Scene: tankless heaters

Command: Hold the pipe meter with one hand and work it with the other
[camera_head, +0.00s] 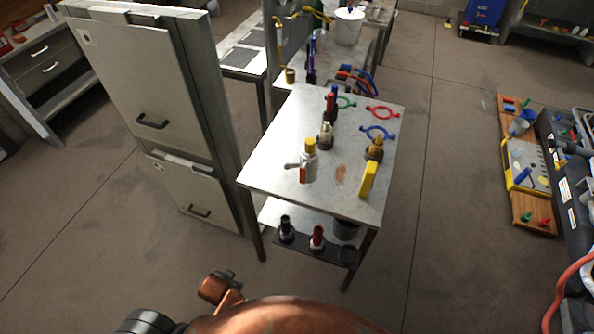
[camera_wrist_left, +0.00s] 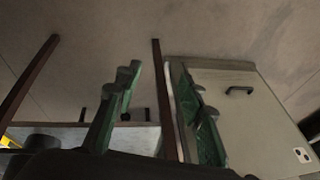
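Several pipe fittings stand on a grey metal table in the head view. At its front left is a silver fitting with a yellow top and a red handle (camera_head: 308,160). A brass fitting (camera_head: 375,147) and a yellow block-like device (camera_head: 368,179) are at its right side. I cannot tell for sure which of these is the pipe meter. My right gripper is not in view.
The metal table (camera_head: 270,170) has a lower shelf with black and red fittings (camera_head: 317,237). A tall grey cabinet (camera_head: 140,80) stands close on its left. Blue and red rings (camera_head: 382,112) lie at the table's back right. The floor to the right is clear up to a wooden board (camera_head: 535,215).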

